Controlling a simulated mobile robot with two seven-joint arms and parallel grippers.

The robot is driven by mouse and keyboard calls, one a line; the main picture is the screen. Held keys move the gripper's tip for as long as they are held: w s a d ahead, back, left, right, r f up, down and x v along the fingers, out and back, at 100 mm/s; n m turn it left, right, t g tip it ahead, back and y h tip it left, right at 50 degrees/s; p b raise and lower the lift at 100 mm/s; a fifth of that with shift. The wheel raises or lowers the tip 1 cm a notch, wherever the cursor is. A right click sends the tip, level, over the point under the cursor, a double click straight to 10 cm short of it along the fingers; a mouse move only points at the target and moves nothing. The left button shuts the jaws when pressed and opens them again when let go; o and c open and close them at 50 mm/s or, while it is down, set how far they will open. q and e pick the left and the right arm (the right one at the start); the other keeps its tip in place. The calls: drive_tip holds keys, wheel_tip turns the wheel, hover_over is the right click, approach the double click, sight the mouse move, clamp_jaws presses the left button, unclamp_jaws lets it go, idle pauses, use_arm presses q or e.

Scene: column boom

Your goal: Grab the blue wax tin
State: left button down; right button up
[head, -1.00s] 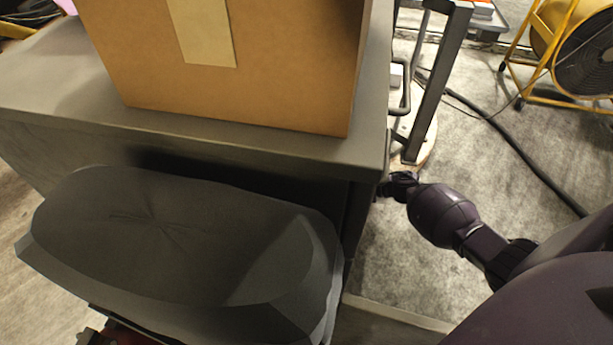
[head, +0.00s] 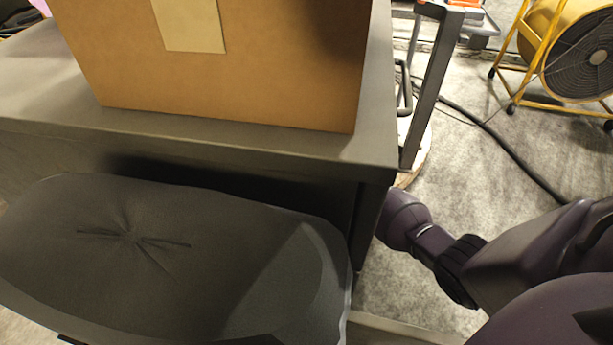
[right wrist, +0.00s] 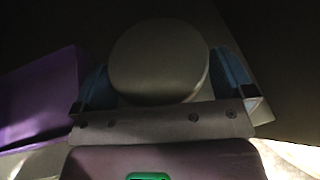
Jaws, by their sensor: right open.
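No blue tin can be made out in the head view. In the dim right wrist view, a round, flat-faced grey object (right wrist: 160,58) shows between the two blue fingers of my right gripper (right wrist: 163,70). Its colour is too dark to tell whether it is the blue wax tin. The fingers stand apart on either side of it, and I cannot tell whether they touch it. In the head view my right arm reaches down beside the table, and its gripper is hidden behind the table's edge. My left gripper is not in view.
A cardboard box (head: 230,70) stands on a grey table (head: 200,142). A dark padded seat (head: 170,255) is in front of it. A purple surface (right wrist: 42,98) lies left of the right gripper. A metal frame (head: 430,85), a cable and a yellow fan (head: 575,50) are at the right.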

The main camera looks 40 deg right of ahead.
drive_tip(key=shift+w+a, duration=0.15)
drive_tip(key=shift+w, duration=0.1)
drive_tip(key=c, duration=0.9)
